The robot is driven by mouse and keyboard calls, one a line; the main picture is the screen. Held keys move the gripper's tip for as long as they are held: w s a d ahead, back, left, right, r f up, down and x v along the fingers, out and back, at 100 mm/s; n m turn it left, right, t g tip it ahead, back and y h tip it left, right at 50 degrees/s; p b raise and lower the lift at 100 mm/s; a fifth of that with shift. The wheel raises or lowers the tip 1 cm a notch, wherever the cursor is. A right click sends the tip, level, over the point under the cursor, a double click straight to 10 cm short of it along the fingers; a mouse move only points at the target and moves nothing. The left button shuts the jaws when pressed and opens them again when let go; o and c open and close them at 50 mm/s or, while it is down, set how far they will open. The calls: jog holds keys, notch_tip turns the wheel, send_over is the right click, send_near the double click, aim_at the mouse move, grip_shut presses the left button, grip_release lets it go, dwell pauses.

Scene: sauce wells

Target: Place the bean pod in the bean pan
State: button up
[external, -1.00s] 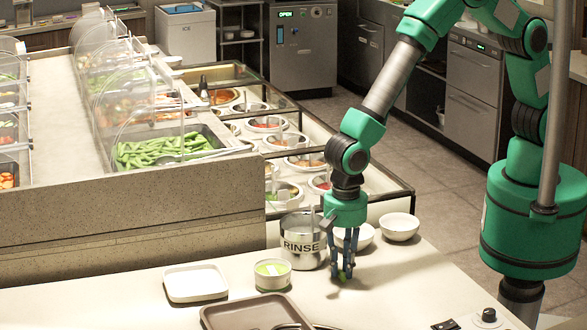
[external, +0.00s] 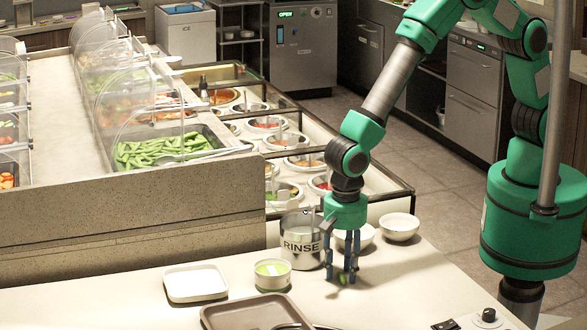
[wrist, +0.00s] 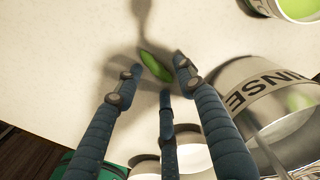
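The green bean pod (wrist: 155,66) lies on the pale counter among my fingertips in the wrist view. In the external view only a bit of it (external: 343,280) shows at the finger ends. My gripper (external: 342,274) points down at the counter, right of the rinse pot. In the wrist view the three fingers of my gripper (wrist: 158,80) are spread around the pod, with gaps between them and it; I see no clear grip. The bean pan (external: 222,134), full of green pods with a spoon in it, is in the serving bar at the left, under a clear guard.
The metal RINSE pot (external: 303,240) stands close left of my gripper. White bowls (external: 400,227) are behind it. A green-filled tub (external: 272,274), a white plate (external: 195,283) and a brown tray (external: 257,313) are to the left. The raised bar wall (external: 130,222) lies before the pan.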

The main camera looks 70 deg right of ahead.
aim_at(342, 271)
notch_tip(342, 271, up, 14)
jog(key=p, duration=0.2)
jog(key=shift+d+p, duration=0.15)
jog(key=shift+p, duration=0.2)
jog(key=shift+f, duration=0.1)
dwell(0.6)
jog(key=shift+w, duration=0.1)
jog(key=w+d+r+n+t+y, duration=0.1)
jog(key=w+d+r+n, duration=0.15)
jog(key=d+r, duration=1)
jog(key=w+d+r+n+t, duration=0.15)
jog(key=w+d+r, duration=0.25)
jog(key=d+r, duration=0.8)
jog(key=s+d+r+n+t, duration=0.1)
jog(key=s+d, duration=0.4)
jog(key=d, duration=0.5)
jog(key=s+d+r+n+t, duration=0.1)
jog(key=s+d+n, duration=0.3)
jog(key=d, duration=0.5)
jog(key=s+d+r+n+t+h, duration=0.1)
jog(key=s+d+r+n, duration=0.1)
jog(key=s+d, duration=0.6)
jog(key=d+r, duration=0.1)
jog(key=d, duration=0.1)
jog(key=shift+s+d, duration=0.15)
jog(key=shift+d, duration=0.2)
